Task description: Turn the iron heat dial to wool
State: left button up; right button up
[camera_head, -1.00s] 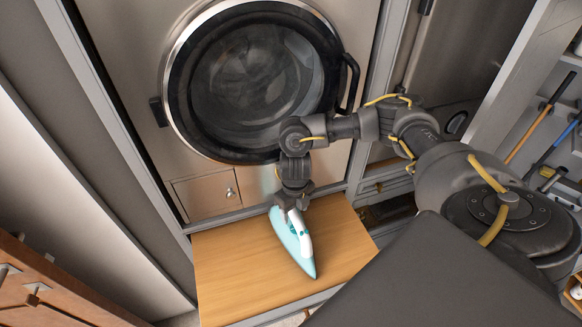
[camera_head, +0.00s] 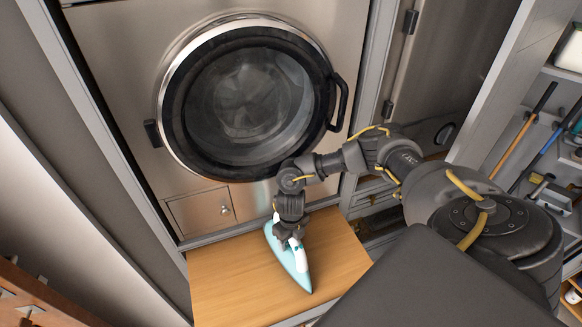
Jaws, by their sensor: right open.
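The iron (camera_head: 297,268) is light teal and white. It lies on the wooden bench top (camera_head: 225,290), its pointed tip towards the bottom of the picture. My right gripper (camera_head: 287,241) is over the rear part of the iron, at or very close to its white handle, with its jaws open. I cannot tell whether the fingers touch the iron. The heat dial is not distinguishable; the gripper covers part of the iron's back end. My left gripper is not in view.
A front-loading washer with a round dark door (camera_head: 248,95) stands behind the bench, with a small drawer (camera_head: 200,211) below. Shelves with long-handled tools (camera_head: 525,130) are at the right. A wooden cabinet (camera_head: 35,300) is at lower left. The bench's left part is clear.

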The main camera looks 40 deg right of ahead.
jog(key=shift+c, duration=0.2)
jog(key=c, duration=0.9)
jog(key=shift+r+m+p, duration=0.2)
jog(key=shift+m+p, duration=0.6)
jog(key=shift+m, duration=0.4)
jog(key=shift+c, duration=0.2)
jog(key=shift+m, duration=0.6)
jog(key=shift+f+m+p, duration=0.15)
jog(key=shift+m+p, duration=0.15)
jog(key=shift+m, duration=0.1)
jog(key=o, duration=1)
